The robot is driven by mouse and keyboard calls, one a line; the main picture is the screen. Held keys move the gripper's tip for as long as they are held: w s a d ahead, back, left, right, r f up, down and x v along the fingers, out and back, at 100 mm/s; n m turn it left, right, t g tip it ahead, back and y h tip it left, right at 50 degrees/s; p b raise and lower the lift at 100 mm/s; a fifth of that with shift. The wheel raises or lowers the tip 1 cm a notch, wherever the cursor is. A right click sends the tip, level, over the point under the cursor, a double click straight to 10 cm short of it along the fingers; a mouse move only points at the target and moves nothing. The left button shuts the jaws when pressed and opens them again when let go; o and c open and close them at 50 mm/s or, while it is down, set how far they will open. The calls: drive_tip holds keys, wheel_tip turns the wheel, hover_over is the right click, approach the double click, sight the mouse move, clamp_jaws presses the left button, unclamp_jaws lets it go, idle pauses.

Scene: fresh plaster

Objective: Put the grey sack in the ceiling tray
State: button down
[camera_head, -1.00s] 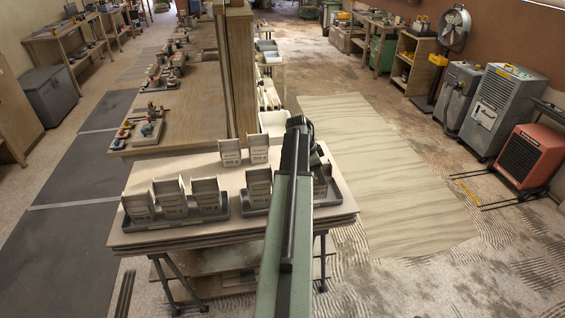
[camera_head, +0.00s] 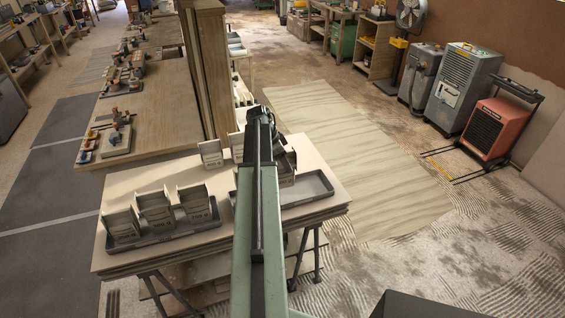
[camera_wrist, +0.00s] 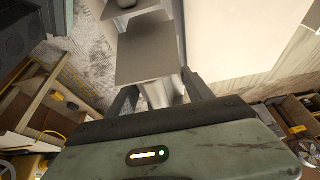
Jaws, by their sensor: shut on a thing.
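In the wrist view my gripper (camera_wrist: 159,84) is shut on a grey, flat-faced thing (camera_wrist: 147,52), which looks like a grey sack. In the head view my arm hides the gripper's fingertips, and a grey sack (camera_head: 286,165) shows just right of the arm, by the right dark tray (camera_head: 312,190). I cannot tell whether it is the one held. The left dark tray (camera_head: 168,238) holds three upright sacks (camera_head: 155,212). I cannot read which tray is marked ceiling.
The trays stand on a board-topped trestle table (camera_head: 120,185). Another pale sack (camera_head: 210,153) stands at its back, partly beside my arm. A tall wooden panel (camera_head: 208,70) rises behind. A red heater (camera_head: 490,130) and grey machines stand right. The floor right of the table is open.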

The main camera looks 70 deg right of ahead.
sight(284, 175)
drive_tip(key=shift+f+b, duration=2.95)
drive_tip(key=shift+f, duration=0.25)
drive_tip(key=shift+s+f+b, duration=0.1)
drive_tip(key=shift+f+b, duration=0.45)
drive_tip(key=shift+c, duration=1.6)
unclamp_jaws()
drive_tip(key=shift+r, duration=0.1)
